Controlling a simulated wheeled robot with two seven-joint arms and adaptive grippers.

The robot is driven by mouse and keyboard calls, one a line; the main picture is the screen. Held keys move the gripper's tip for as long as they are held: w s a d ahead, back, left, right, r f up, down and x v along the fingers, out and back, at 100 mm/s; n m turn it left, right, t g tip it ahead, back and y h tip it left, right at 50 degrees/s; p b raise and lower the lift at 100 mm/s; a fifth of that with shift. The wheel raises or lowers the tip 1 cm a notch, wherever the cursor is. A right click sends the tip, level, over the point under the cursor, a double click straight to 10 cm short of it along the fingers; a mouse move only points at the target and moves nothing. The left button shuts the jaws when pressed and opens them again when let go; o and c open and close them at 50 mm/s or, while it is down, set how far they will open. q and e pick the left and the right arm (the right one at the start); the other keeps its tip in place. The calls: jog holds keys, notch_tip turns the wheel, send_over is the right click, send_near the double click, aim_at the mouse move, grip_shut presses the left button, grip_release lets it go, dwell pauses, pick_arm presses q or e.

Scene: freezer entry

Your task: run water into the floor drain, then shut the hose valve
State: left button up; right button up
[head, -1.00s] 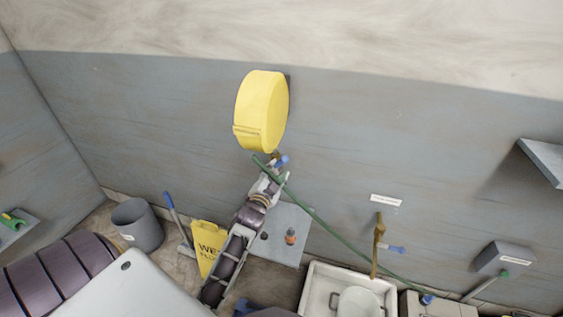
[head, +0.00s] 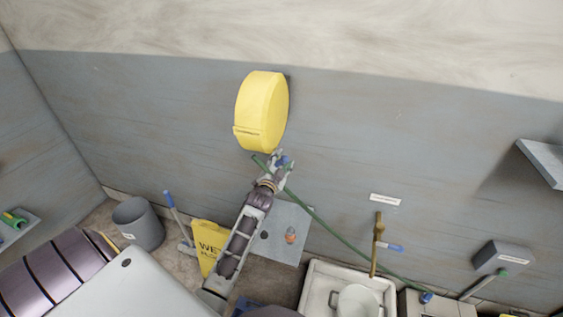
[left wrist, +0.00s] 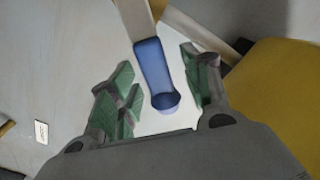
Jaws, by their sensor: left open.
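The yellow hose reel (head: 262,110) hangs on the grey wall. A green hose (head: 322,222) runs from below it down to the right. The hose valve's blue lever (left wrist: 152,68) lies between the green-padded fingers of my left gripper (left wrist: 157,64) in the left wrist view. The gripper is open, with a gap showing on each side of the lever. In the head view, my left gripper (head: 277,158) is just under the reel and partly covers the lever. I cannot make out the floor drain for sure. My right gripper is not in view.
A brass tap (head: 378,240) with a blue lever stands over a white sink (head: 318,284) at the lower right. A yellow wet-floor sign (head: 206,240), a grey bin (head: 137,224) and a blue-handled brush (head: 171,206) stand at the left. The wall around the reel is clear.

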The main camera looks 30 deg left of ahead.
pick_arm(q)
grip_shut()
dwell(0.4)
jog(key=shift+w, duration=0.1)
